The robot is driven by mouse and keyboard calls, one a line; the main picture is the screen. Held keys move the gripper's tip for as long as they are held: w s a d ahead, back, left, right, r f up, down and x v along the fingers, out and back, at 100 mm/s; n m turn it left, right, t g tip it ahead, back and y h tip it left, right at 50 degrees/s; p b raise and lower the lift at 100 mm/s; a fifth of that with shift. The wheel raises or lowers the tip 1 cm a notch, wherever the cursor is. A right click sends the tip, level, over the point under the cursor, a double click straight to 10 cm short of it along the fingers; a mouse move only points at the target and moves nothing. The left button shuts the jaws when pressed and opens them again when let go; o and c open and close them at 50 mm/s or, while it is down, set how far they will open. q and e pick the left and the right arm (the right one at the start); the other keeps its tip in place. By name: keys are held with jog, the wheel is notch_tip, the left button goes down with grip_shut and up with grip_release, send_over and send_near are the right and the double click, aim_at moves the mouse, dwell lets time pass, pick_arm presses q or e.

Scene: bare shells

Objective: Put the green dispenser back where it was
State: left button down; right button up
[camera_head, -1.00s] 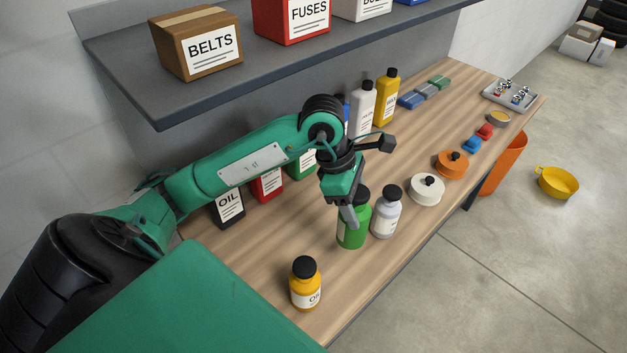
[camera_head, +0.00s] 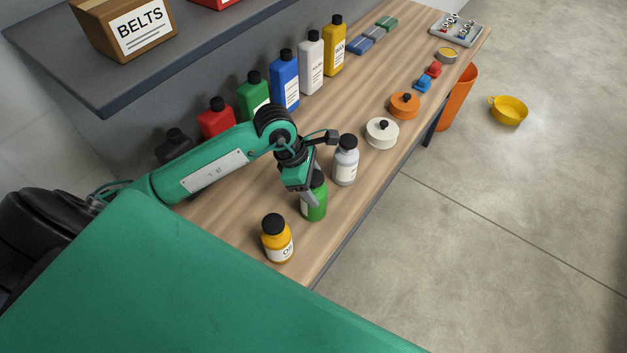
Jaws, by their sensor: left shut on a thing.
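The green dispenser (camera_head: 316,209) is a green bottle with a black cap, upright at the front part of the wooden bench (camera_head: 222,229). It stands between a yellow bottle (camera_head: 277,246) in front and a white-grey bottle (camera_head: 345,167) behind, apart from both. My left gripper (camera_head: 312,183) comes down from above and is shut on the dispenser's upper part, hiding some of its cap and side. I cannot tell whether its base touches the bench. My right gripper is not in view.
A back row of bottles, black (camera_head: 173,145), red (camera_head: 215,118), green (camera_head: 252,95), blue (camera_head: 285,80), white (camera_head: 311,62) and yellow (camera_head: 334,45), stands under a shelf (camera_head: 60,62). White (camera_head: 382,134) and orange (camera_head: 404,106) lidded pots stand farther along the bench.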

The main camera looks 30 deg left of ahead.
pick_arm(q)
jog(key=shift+f, duration=0.15)
jog(key=c, duration=0.7)
grip_release()
jog(key=shift+o, duration=1.3)
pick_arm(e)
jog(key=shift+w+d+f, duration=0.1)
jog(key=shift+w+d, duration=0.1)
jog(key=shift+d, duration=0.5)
pick_arm(q)
jog(key=shift+r, duration=0.2)
jog(key=shift+a+r, duration=0.1)
jog(key=shift+r, duration=0.1)
jog(key=b+v, duration=0.3)
jog(key=v, duration=0.8)
jog(key=shift+r, duration=0.25)
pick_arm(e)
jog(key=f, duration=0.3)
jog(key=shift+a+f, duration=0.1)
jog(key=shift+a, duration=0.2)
pick_arm(q)
jog(key=shift+s, duration=0.1)
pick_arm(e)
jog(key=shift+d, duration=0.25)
